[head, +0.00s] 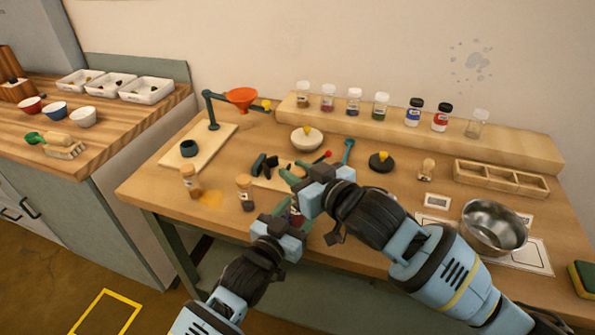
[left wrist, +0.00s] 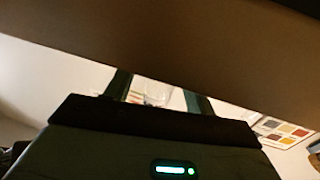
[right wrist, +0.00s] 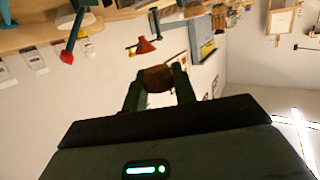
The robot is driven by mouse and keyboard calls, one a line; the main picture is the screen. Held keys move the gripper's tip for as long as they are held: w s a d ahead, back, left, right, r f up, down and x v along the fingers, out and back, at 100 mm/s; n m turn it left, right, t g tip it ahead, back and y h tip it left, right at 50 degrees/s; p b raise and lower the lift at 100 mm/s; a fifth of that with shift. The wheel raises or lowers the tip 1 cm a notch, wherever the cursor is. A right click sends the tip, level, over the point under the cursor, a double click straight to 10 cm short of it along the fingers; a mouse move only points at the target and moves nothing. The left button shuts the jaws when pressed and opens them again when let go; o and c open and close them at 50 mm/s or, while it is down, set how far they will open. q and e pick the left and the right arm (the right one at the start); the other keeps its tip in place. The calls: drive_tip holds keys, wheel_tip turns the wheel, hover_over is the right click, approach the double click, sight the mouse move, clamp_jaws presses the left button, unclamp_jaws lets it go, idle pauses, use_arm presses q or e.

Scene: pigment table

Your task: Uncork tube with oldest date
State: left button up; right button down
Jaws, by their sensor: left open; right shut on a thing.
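Two corked tubes, one with orange-brown pigment (head: 189,182) and one with dark pigment (head: 245,193), stand at the table's front left. A third, dark red tube (head: 297,214) shows partly between my two grippers at the front edge; the grippers hide most of it. My right gripper (head: 305,190) is shut on a brown cork-like piece, seen between its fingers in the right wrist view (right wrist: 157,78). I cannot tell whether that piece still touches a tube. My left gripper (head: 284,229) is open, just below the right one; its fingers also show apart in the left wrist view (left wrist: 157,96). No date is readable.
Several pigment jars (head: 354,101) stand on the back shelf (head: 400,128). A stand with an orange funnel (head: 241,96) is at the back left. A metal bowl (head: 494,227) and wooden divided tray (head: 500,180) are at the right.

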drive_tip(key=shift+f, duration=0.3)
use_arm(q)
drive_tip(key=v, duration=1.2)
